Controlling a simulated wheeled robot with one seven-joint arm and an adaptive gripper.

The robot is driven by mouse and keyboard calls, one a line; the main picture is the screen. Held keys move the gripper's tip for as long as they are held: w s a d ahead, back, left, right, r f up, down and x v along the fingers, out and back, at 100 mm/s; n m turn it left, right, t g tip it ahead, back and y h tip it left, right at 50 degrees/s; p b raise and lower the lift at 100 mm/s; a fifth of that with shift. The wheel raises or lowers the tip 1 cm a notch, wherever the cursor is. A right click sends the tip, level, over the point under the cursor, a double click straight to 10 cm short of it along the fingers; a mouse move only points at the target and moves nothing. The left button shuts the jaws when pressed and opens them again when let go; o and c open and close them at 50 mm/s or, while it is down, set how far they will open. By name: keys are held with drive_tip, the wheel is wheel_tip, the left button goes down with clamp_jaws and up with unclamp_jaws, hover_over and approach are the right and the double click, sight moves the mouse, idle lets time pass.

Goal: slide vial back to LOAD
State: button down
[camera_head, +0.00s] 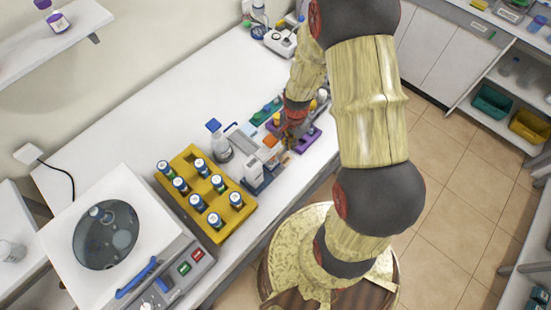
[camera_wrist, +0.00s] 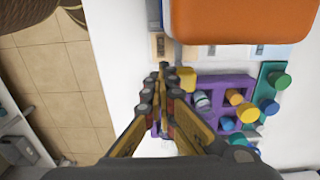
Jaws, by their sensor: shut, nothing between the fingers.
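My gripper (camera_head: 290,140) is over the bench beside a small grey-and-white instrument (camera_head: 253,172) with an orange part (camera_head: 270,141). In the wrist view my gripper (camera_wrist: 162,72) is shut with nothing between its fingertips. A large orange block (camera_wrist: 240,20) fills the top of that view, above a pale strip with small marked patches (camera_wrist: 210,51). The fingertips are just below this strip, left of a yellow cap (camera_wrist: 187,77). A vial with a pale top (camera_wrist: 203,100) is in the purple rack (camera_wrist: 237,82). No LOAD marking is readable, and I cannot tell which vial is the task's.
A yellow rack (camera_head: 236,222) of several blue-and-white vials stands left of the instrument. A blue-capped flask (camera_head: 221,148) is behind it. A teal rack (camera_wrist: 264,75) adjoins the purple one. A white machine with a round dark lid (camera_head: 105,235) is at front left. The back-left bench is clear.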

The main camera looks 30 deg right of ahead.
drive_tip(key=w+a, duration=0.2)
drive_tip(key=w, duration=0.3)
drive_tip(key=shift+w+b, duration=0.3)
drive_tip(key=shift+w, duration=0.1)
idle(0.5)
drive_tip(key=shift+w, duration=0.1)
idle(0.3)
drive_tip(key=shift+w+a, duration=0.2)
drive_tip(key=shift+w, duration=0.3)
drive_tip(key=shift+w+a, duration=0.2)
drive_tip(key=shift+w, duration=0.25)
drive_tip(key=shift+s, duration=0.1)
drive_tip(key=shift+s+d, duration=0.1)
drive_tip(key=shift+s, duration=0.15)
drive_tip(key=shift+r, duration=0.15)
wheel_tip(320, 180, up, 7)
drive_tip(key=p, duration=0.4)
drive_tip(key=shift+r, duration=0.15)
